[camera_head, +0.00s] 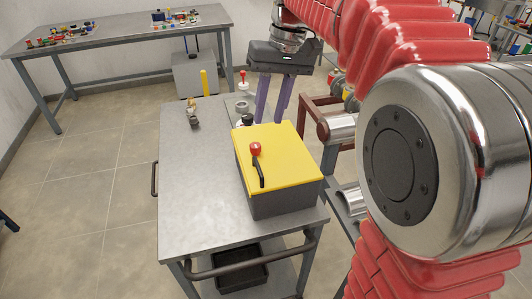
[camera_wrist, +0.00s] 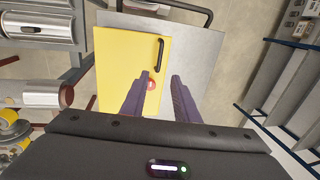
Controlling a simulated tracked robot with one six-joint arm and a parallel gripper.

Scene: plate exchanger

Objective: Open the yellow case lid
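A dark grey case with a yellow lid (camera_head: 277,158) sits on the metal cart, and its lid is shut. On the lid are a black handle (camera_head: 260,173) and a red round knob (camera_head: 255,148). In the wrist view the lid (camera_wrist: 115,60) shows with the handle (camera_wrist: 160,52) and the red knob (camera_wrist: 151,85). My gripper (camera_head: 270,118) is above the far edge of the case, pointing down, with its purple fingers apart and nothing between them. In the wrist view the left fingertip partly overlaps the area beside the red knob.
The metal cart (camera_head: 196,200) has free room left of the case. Small valve-like fittings (camera_head: 192,113) stand at its far end. A black bin (camera_head: 240,268) is on its lower shelf. A workbench (camera_head: 115,42) with small parts stands behind. A rack with metal cylinders (camera_head: 340,128) is close on the right.

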